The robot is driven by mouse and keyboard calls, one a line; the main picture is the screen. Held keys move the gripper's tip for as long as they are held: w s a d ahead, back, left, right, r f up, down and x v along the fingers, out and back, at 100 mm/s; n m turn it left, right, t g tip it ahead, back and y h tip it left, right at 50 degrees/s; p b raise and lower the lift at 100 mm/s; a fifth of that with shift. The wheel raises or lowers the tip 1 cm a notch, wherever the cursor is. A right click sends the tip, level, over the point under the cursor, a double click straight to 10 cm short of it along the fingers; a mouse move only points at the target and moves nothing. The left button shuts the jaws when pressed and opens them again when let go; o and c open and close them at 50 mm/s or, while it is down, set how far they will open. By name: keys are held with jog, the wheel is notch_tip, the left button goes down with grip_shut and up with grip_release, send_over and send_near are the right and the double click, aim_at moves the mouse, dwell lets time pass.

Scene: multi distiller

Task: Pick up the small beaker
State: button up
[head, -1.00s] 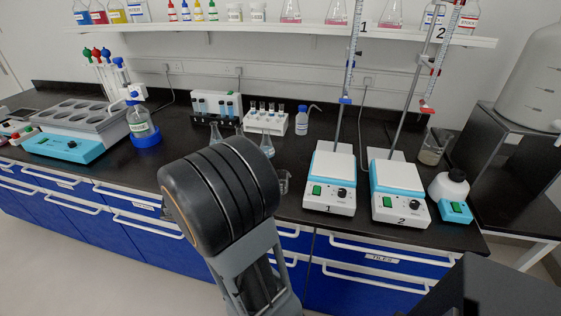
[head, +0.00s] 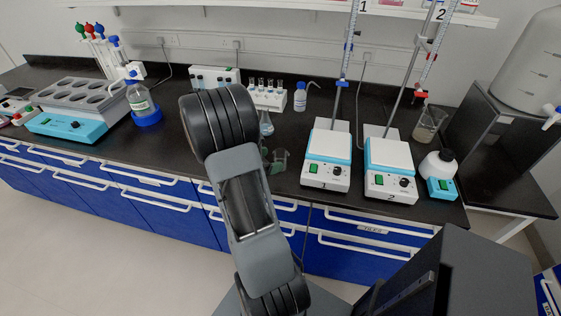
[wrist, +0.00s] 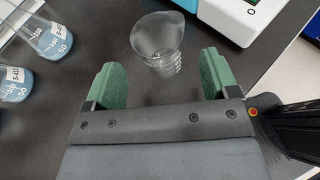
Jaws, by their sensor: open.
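The small beaker (wrist: 158,42) is clear glass with white marks, and it looks empty. In the wrist view it stands on the black bench ahead of my gripper (wrist: 158,80). The two green-padded fingers are apart with nothing between them. The beaker lies just beyond the fingertips, roughly centred between them. In the head view the beaker (head: 279,160) stands near the bench's front edge, right of my arm. My arm hides most of the gripper there; a bit of green shows beside the beaker.
Flasks with blue liquid (wrist: 43,38) stand left of the beaker. Stirrer 1 (head: 326,160) is close on its right, with stirrer 2 (head: 390,170) beyond. A larger beaker (head: 429,123) stands farther right. A tube rack (head: 268,97) and wash bottle (head: 300,97) are behind.

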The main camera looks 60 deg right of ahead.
jog(key=shift+p+x, duration=0.3)
jog(key=shift+x, duration=2.3)
jog(key=c, duration=1)
jog(key=shift+r, duration=0.1)
